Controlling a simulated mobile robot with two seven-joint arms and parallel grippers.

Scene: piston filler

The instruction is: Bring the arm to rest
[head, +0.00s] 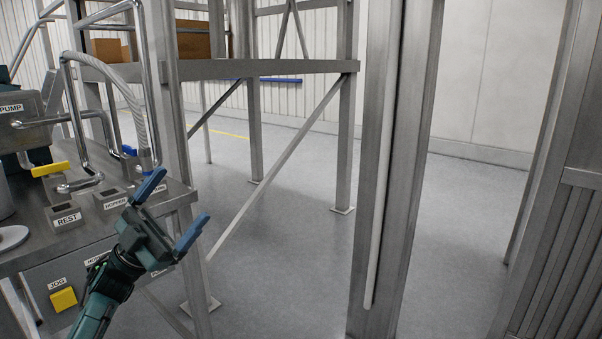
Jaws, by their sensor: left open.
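My left gripper (170,212) is in the lower left of the head view, at the end of my teal arm. Its two blue-tipped fingers are spread apart with nothing between them. It is in front of the right end of the filler's metal bench (165,195), beside the labelled plates. I cannot tell whether it touches the bench edge. My right gripper is not in view.
The bench carries a yellow-handled valve (50,169), a REST label (67,219), a yellow JOG button (63,299) and a hose (140,125). A metal post (395,170) stands right of centre. Open grey floor (285,240) lies between the frame legs.

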